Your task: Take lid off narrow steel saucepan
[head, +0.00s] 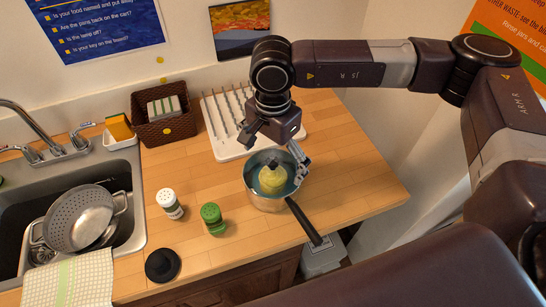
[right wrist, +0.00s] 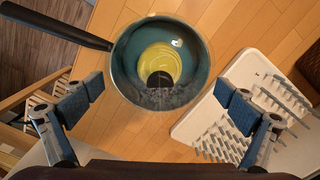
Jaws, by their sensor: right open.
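The narrow steel saucepan (head: 262,203) stands near the counter's front edge, its dark handle (head: 304,222) pointing to the lower right. A round teal lid (head: 253,182) appears to cover its top, with a dark knob in the middle. A yellow patch surrounds the knob; I cannot tell whether it belongs to the lid or shows through it. My right gripper (head: 274,150) is open above the pan. In the right wrist view the lid (right wrist: 131,62) lies ahead, between the spread fingers (right wrist: 162,101), apparently touching neither. My left gripper is out of view.
A white drying rack (head: 228,150) stands behind the pan. A white shaker (head: 170,207), a green-topped shaker (head: 213,222) and a black round object (head: 162,265) stand to the left. Beyond are a wicker basket (head: 160,138) and the sink (head: 135,205). Counter right of the pan is clear.

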